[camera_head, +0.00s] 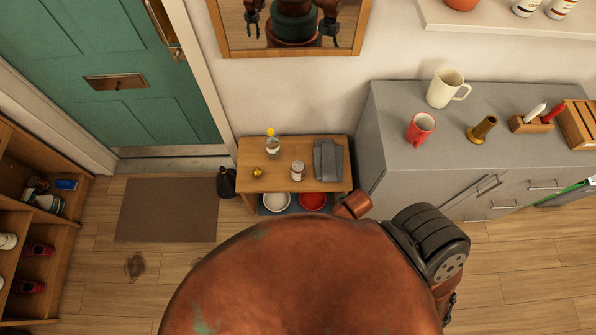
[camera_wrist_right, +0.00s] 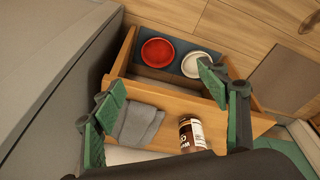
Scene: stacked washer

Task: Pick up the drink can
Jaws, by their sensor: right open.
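A small cylinder (camera_head: 297,171) with a white and brown label stands on a wooden bench (camera_head: 268,187), and it looks like the drink can. In the right wrist view the labelled cylinder (camera_wrist_right: 193,134) shows below the fingers, nearer the right one. My right gripper (camera_wrist_right: 162,88) is open and empty above the bench, its green-padded fingers wide apart, with no visible contact with the cylinder. In the head view my right gripper is mostly hidden behind my own body and arm. My left gripper is not directly in view.
A grey folded cloth (camera_head: 328,160), a yellow-capped bottle (camera_head: 272,147) and a small gold object (camera_head: 257,172) share the bench. Red (camera_head: 312,201) and white (camera_head: 276,202) bowls sit below. A grey cabinet (camera_head: 400,160) stands to the right. A blue item (camera_head: 66,184) lies in the shoe rack.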

